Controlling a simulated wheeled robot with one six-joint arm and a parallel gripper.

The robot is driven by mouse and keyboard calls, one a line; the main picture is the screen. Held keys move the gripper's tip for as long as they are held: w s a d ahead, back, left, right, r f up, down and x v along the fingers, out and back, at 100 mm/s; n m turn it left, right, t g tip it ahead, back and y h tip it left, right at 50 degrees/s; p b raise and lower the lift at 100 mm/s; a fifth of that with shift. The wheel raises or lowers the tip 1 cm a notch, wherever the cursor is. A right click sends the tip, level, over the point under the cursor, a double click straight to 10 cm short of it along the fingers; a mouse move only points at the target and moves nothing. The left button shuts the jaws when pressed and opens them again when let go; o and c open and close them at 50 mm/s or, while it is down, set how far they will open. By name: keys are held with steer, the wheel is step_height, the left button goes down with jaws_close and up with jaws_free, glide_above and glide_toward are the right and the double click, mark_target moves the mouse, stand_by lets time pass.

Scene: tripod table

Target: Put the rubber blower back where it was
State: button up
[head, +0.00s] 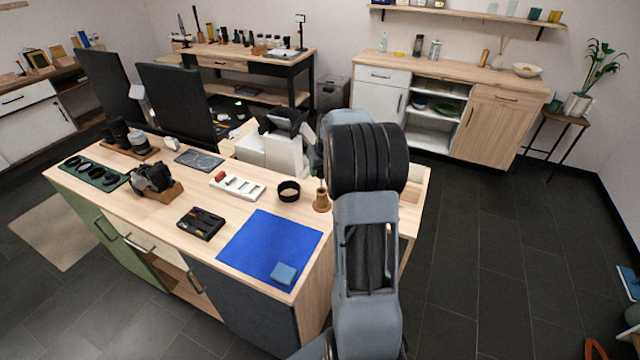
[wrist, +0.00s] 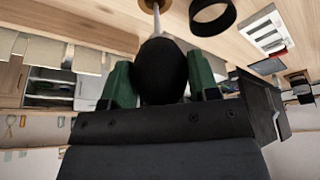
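The rubber blower (wrist: 162,62) is a black round bulb with a thin pale nozzle. It fills the middle of the wrist view. My gripper (wrist: 160,80) has its green fingers on both sides of the bulb, shut on it. The nozzle points toward a small round wooden stand (wrist: 147,6), cut by the wrist view's top edge. In the head view the wooden stand (head: 321,202) is on the desk, right of a black ring-shaped dish (head: 289,191). A thin rod shows above the stand. I cannot tell whether the nozzle is inside it. My arm mostly hides gripper and bulb there.
Around the stand are a blue mat (head: 262,240) with a blue block (head: 284,273), a white slotted tray (head: 237,188), a black tool box (head: 201,224) and a white machine (head: 285,150). A camera (head: 152,180) sits farther left. Bare wood lies between stand and mat.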

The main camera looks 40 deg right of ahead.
mark_target(323, 179)
steer(key=shift+f+p, duration=0.3)
steer(key=shift+f, duration=2.35)
steer(key=o, duration=0.5)
steer(key=shift+o, duration=0.2)
steer(key=shift+s+r, duration=0.1)
steer(key=b+v, duration=0.1)
steer(key=v, duration=1)
steer(key=s+a+r, duration=0.3)
steer(key=a, duration=0.5)
steer(key=s+a+f+n+y, duration=0.1)
steer(key=s+a+f+n, duration=0.1)
steer(key=s+a, duration=1.3)
steer(key=shift+s+a+n, duration=0.3)
steer(key=shift+a+n, duration=0.2)
steer(key=shift+a, duration=0.4)
